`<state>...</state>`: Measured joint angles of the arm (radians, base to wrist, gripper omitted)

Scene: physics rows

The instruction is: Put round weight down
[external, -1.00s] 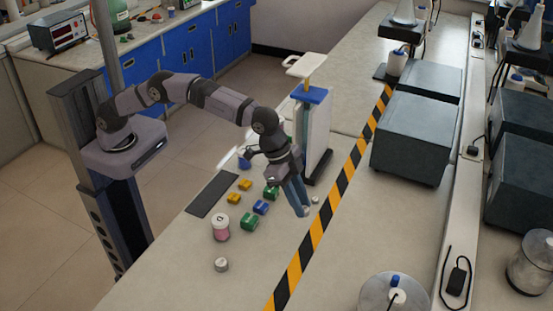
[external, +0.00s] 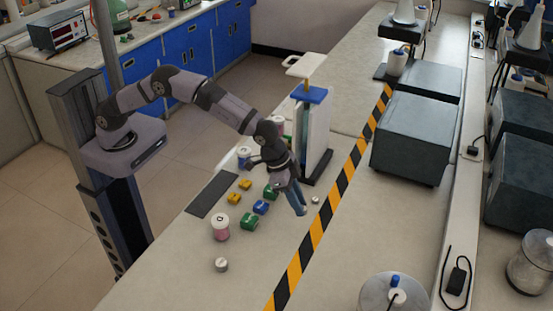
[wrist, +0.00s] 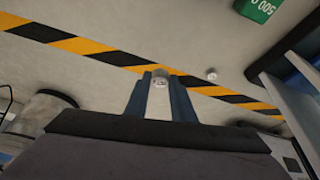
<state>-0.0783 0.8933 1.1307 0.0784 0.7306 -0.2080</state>
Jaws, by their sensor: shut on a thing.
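My gripper (external: 301,211) points down over the pale bench, left of the striped tape. In the wrist view its blue fingers (wrist: 160,97) are shut on a small silvery round weight (wrist: 160,80) at their tips. In the external view the held weight is hard to make out. I cannot tell whether it touches the bench. Another small round weight (external: 315,200) stands just right of the fingertips; it also shows in the wrist view (wrist: 212,74). A larger metal weight (external: 221,265) stands near the front of the bench.
Green, blue and yellow blocks (external: 249,221) and a pink-banded jar (external: 220,227) lie left of my gripper. A tall white apparatus (external: 316,130) with a dark base stands close behind. Black-yellow tape (external: 318,228) runs along the right.

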